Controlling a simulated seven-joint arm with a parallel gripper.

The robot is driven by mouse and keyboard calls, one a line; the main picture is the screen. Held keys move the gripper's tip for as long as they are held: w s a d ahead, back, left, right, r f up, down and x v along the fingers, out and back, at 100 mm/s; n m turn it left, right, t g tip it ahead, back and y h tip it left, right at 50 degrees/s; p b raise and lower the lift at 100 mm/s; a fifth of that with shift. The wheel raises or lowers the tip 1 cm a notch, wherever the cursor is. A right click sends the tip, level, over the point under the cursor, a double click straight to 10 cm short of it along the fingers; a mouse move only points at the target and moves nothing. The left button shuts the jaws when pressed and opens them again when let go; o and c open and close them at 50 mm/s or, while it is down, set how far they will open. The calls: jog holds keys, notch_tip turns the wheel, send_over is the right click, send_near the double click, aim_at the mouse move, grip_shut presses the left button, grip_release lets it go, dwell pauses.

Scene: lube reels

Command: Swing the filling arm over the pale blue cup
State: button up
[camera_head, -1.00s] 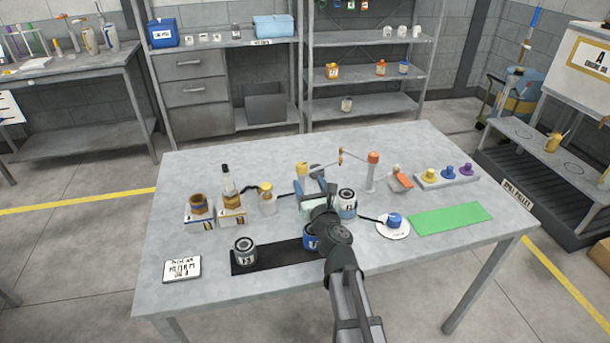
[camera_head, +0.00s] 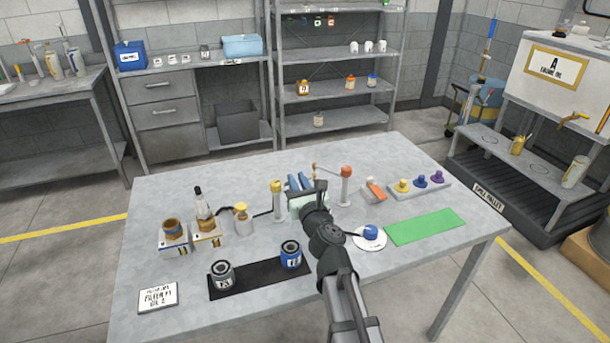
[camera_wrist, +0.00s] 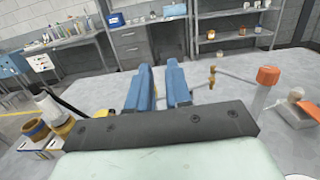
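The filling arm (camera_head: 329,169) is a thin jointed arm reaching left from an orange-topped post (camera_head: 346,188). In the wrist view the arm (camera_wrist: 238,79) has a brass joint at its left end, to the right of my fingers. My gripper (camera_head: 298,177) is above the middle of the table. In the wrist view my gripper (camera_wrist: 159,67) shows two blue fingers with a narrow empty gap. The fingers appear apart from the filling arm. I cannot make out the pale blue cup now; my arm covers the table just left of the white saucer.
A yellow-topped post (camera_head: 278,203) stands left of my gripper. A dark mat (camera_head: 255,282) carries a grey can (camera_head: 222,275) and a blue can (camera_head: 290,254). A white saucer (camera_head: 370,243) and green mat (camera_head: 425,227) lie right. The table's far left is clear.

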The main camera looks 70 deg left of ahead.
jog(key=shift+n+y, duration=0.3)
jog(key=shift+n, duration=0.2)
jog(key=w+a+r, duration=0.1)
jog(key=a+r, duration=0.2)
jog(key=r, duration=0.1)
jog(key=w+a+r, duration=0.1)
jog(key=a+r, duration=0.1)
jog(key=shift+w+a+r, duration=0.25)
jog(key=shift+w+a, duration=0.05)
jog(key=shift+w, duration=0.05)
grip_shut()
jog(key=a+r+n+g+h, duration=0.35)
jog(key=a+n, duration=0.45)
jog(key=n, duration=0.3)
jog(key=a+r+n+g+h, duration=0.25)
jog(key=a+r+n, duration=0.25)
jog(key=a+n, duration=0.4)
jog(key=w+d+f+n+t+h, duration=0.2)
jog(key=d+f+n+h, duration=0.2)
jog(key=f+n, duration=0.5)
jog(key=w+d+f+n+t+h, duration=0.2)
jog(key=w+d+f+n+h, duration=0.1)
jog(key=f+n, duration=0.6)
jog(key=shift+d+f+t+h, duration=0.4)
jog(key=shift+d+f+h, duration=0.2)
jog(key=shift+f+h, duration=1.1)
